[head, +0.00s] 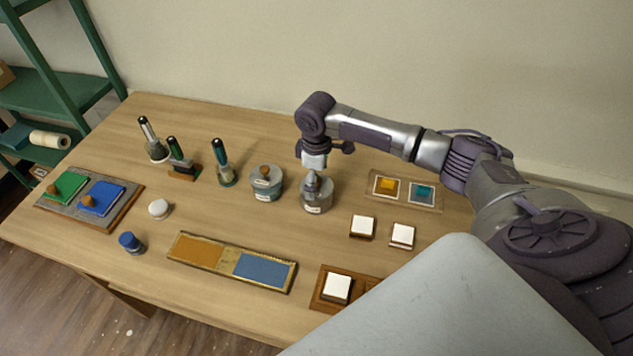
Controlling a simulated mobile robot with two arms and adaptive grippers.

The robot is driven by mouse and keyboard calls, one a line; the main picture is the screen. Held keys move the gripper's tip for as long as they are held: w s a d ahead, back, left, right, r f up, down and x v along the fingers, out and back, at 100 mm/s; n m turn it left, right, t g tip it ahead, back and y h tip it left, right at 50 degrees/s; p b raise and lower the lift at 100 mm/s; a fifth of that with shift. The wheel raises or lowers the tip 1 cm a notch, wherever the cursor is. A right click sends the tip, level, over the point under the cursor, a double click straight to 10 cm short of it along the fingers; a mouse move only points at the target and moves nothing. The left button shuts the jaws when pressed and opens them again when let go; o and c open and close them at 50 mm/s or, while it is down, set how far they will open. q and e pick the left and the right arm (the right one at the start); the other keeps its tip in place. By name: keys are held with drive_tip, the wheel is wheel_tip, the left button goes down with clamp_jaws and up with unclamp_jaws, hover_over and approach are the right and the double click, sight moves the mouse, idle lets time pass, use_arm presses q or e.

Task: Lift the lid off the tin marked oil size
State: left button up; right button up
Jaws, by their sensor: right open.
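Two grey tins stand side by side near the middle of the table. The left tin (266,191) has a lid with a round brown knob (265,170). The right tin (316,201) has a lid with a pointed grey knob (311,181). Both have small pale labels, too small to read, so I cannot tell which is marked oil size. My right gripper (317,163) points down just above the right tin's knob. It is open and appears empty; its fingertips are hard to make out. My left gripper is out of view.
Handled tools in holders (222,166) stand left of the tins. A two-colour tray (179,259) lies in front, white-topped blocks (362,227) to the right. A green shelf (78,60) stands left.

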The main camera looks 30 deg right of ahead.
drive_tip(key=shift+f, duration=0.1)
clamp_jaws()
idle(0.5)
